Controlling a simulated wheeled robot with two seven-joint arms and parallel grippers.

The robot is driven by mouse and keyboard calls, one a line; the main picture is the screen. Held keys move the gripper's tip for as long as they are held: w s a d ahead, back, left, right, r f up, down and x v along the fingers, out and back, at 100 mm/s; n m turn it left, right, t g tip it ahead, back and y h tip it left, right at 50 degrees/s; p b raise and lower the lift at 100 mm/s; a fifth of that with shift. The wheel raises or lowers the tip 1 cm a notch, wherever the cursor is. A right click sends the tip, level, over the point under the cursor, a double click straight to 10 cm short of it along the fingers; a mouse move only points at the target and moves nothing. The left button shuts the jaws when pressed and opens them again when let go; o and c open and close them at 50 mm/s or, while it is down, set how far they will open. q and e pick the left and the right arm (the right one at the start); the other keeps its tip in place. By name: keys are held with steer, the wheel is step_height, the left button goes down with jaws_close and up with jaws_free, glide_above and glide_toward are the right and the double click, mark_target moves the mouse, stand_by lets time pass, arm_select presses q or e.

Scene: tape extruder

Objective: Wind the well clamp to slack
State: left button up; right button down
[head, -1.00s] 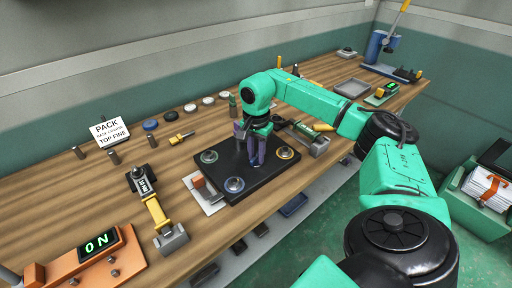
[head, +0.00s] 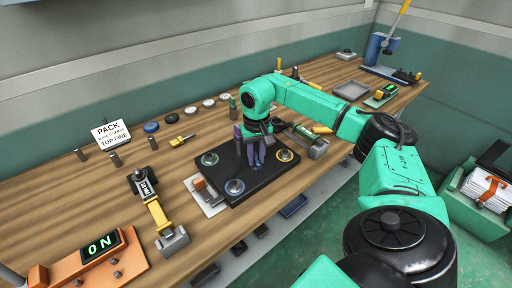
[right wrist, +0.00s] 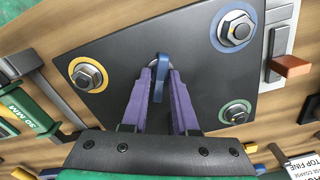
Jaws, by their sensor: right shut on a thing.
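A dark plate (head: 262,181) lies on the wooden bench, with hex bolts in coloured rings: blue (head: 235,186), green (head: 209,158) and yellow (head: 285,154). The right wrist view shows the same plate (right wrist: 185,38) from above. My right gripper (right wrist: 160,78) has purple fingers, pointing down at the plate's middle. In the head view my right gripper (head: 252,158) stands over the plate and hides most of the handle. My left gripper is not in view.
An orange-red block (head: 198,184) sits at the plate's left edge. A yellow-handled tool (head: 156,212) and a lit ON box (head: 97,246) stand left. A metal fixture (head: 309,143) stands close right of my gripper. Pucks and a PACK sign (head: 110,132) line the back.

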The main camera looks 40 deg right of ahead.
steer(key=shift+n, duration=0.5)
steer(key=n, duration=0.3)
steer(key=shift+n, duration=0.4)
steer(key=shift+w+f+b, duration=0.1)
steer(key=shift+f+b, duration=0.05)
steer(key=shift+b, duration=0.25)
steer(key=shift+n+b, duration=0.5)
steer(key=shift+b, duration=0.6)
